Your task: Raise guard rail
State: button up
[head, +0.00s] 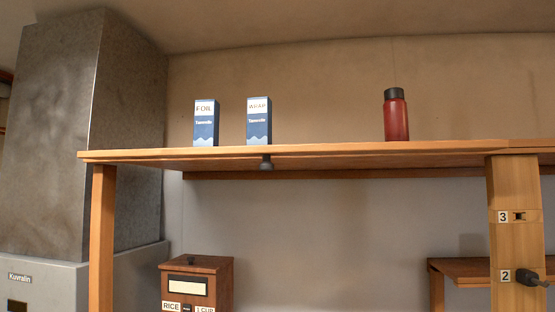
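No part that I can clearly tell as the guard rail shows in the head view. A wooden post (513,230) at the right carries slots labelled 3 and 2. The upper slot (519,216), beside label 3, looks empty. A dark knob or peg (530,279) sits at label 2 and sticks out to the right. Another small dark knob (266,163) hangs under the front edge of the wooden shelf (330,150). My gripper is not in view.
On the shelf stand a foil box (206,124), a wrap box (259,122) and a red bottle with a dark cap (396,117). Below are a wooden rice dispenser (197,283) and a lower wooden surface (470,268). A grey metal block (125,130) stands left.

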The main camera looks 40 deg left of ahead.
aim_at(266, 151)
jog(key=u, duration=0.6)
jog(key=i, duration=0.65)
jog(key=u, duration=0.75)
